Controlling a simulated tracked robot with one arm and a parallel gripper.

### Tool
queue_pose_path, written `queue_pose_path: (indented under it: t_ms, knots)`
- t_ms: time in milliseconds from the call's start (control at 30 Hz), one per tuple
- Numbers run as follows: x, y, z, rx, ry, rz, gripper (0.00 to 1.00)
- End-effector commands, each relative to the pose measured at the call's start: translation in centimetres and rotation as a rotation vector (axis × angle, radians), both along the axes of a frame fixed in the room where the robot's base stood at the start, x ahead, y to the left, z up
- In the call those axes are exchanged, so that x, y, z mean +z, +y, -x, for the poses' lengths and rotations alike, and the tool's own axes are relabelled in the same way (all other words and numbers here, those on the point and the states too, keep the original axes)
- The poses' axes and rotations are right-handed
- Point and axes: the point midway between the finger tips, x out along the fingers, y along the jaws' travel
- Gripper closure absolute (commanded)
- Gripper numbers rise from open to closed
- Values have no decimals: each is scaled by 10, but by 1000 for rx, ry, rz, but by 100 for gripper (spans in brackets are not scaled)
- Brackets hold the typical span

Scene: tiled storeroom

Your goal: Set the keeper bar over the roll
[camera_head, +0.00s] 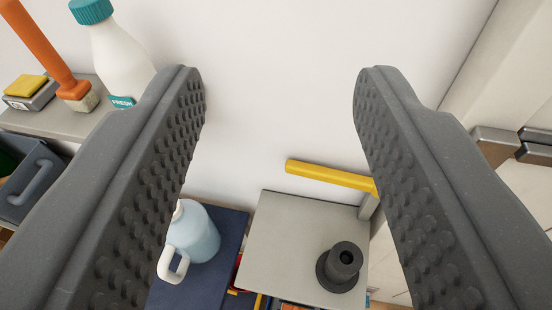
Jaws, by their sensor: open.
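My gripper (281,78) is open and empty, its two dark grey studded fingers wide apart in front of a white wall. A yellow bar (328,176), which looks like the keeper bar, extends leftward from a grey bracket at the right edge of a grey surface. Its right end is partly hidden behind my right finger. A dark grey hollow cylinder on a round flange (343,265) stands upright on that grey surface (285,235), below the bar in the picture. I cannot tell whether this is the roll; no other roll is visible.
A light blue jug (198,236) stands on a dark blue surface (230,240) left of the grey one. A white bottle with teal cap (120,55), an orange-handled tool (38,42) and a yellow sponge (25,86) are upper left. Pale doors (505,60) bound the right.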

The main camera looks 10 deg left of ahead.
Motion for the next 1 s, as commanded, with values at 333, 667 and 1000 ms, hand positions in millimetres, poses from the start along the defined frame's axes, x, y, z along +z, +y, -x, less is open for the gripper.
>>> queue_pose_path:
  t_ms: [333,667,1000]
  knots:
    - [3,72,-93,154,-194,-582,56]
    - [-62,92,-168,9,-315,-1189,56]
    - [-214,95,-182,-396,-442,-1512,56]
